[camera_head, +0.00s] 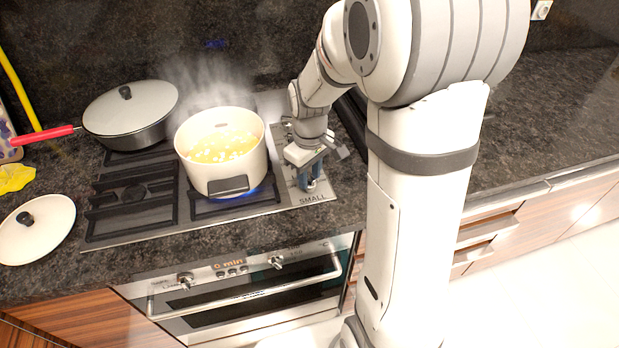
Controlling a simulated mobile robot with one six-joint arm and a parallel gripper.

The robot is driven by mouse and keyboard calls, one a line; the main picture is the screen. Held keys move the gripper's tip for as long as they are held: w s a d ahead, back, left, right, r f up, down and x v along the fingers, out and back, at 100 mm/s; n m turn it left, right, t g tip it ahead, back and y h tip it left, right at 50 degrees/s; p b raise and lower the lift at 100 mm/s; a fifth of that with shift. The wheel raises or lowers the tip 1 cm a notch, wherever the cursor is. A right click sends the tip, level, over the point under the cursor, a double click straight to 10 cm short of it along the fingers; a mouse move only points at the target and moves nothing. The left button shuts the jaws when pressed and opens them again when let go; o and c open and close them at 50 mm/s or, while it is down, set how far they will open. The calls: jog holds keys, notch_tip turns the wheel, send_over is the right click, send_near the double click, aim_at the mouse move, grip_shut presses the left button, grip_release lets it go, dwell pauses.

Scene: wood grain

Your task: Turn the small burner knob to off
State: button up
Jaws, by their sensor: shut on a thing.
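My gripper (312,185) points down at the right edge of the steel hob (270,207), just behind the printed word "SMALL". It is shut on the small burner knob, which is mostly hidden between the fingers, so its angle cannot be read. A cream pot (198,172) of bubbling yellow food stands on the front right burner, left of my gripper. A blue flame (240,196) shows under the pot, and steam rises above it.
A lidded pan (105,128) with a red handle stands at the back left of the hob. A loose cream lid (52,243) lies on the counter at the left. An oven (245,296) is below. The counter (560,125) at the right is clear.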

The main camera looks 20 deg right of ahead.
aim_at(310, 177)
jog(key=n, duration=0.4)
jog(key=shift+n, duration=0.3)
jog(key=shift+n, duration=0.4)
jog(key=o, duration=0.7)
notch_tip(310, 177, up, 7)
jog(key=p, duration=0.5)
